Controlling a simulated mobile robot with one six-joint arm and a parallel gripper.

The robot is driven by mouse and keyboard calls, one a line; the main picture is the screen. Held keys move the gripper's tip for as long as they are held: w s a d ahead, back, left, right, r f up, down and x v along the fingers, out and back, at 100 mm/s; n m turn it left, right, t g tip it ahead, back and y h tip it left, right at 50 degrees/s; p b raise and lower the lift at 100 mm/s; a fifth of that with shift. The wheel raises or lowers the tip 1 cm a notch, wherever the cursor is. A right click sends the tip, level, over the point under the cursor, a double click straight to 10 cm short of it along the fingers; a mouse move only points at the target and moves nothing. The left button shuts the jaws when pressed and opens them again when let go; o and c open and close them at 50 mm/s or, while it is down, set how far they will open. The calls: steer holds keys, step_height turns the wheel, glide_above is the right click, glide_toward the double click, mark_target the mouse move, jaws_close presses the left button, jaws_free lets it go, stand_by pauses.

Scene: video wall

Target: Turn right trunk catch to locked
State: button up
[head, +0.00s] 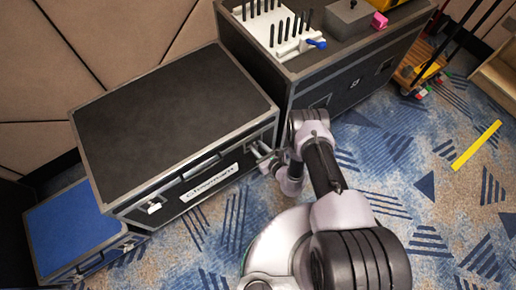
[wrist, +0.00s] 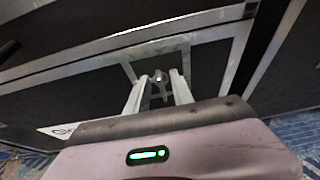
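The trunk (head: 170,110) is a black case with metal edges, a dark lid and a white label on its front, at the left of the head view. Its right catch (wrist: 158,78) is a small metal piece on a lighter plate, seen between my fingers in the wrist view. In the head view my gripper mostly covers that catch. My gripper (head: 264,158) is at the right end of the trunk's front. In the wrist view its two pale fingers (wrist: 157,88) stand apart, one on each side of the catch; I cannot tell whether they touch it.
The trunk's left catch (head: 154,207) is bright metal. A blue-topped case (head: 72,228) stands at the left. A taller black case (head: 350,80) at the back right carries a white rack (head: 285,40) and a grey box (head: 348,18).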

steer(key=shift+c, duration=0.5)
jaws_close()
steer(key=shift+r, duration=0.1)
steer(key=shift+w+d+f+m+g+y, duration=0.1)
steer(key=shift+w+d+m+g+y, duration=0.15)
steer(key=shift+m+y, duration=0.75)
steer(key=shift+w+d+f+m+g+y, duration=0.15)
steer(key=shift+m+g+y, duration=0.35)
steer(key=shift+m, duration=0.85)
steer(key=shift+w+d+f+m+g+y, duration=0.1)
steer(key=shift+w+d+m+g+y, duration=0.15)
steer(key=shift+m+y, duration=0.8)
steer(key=shift+r, duration=0.1)
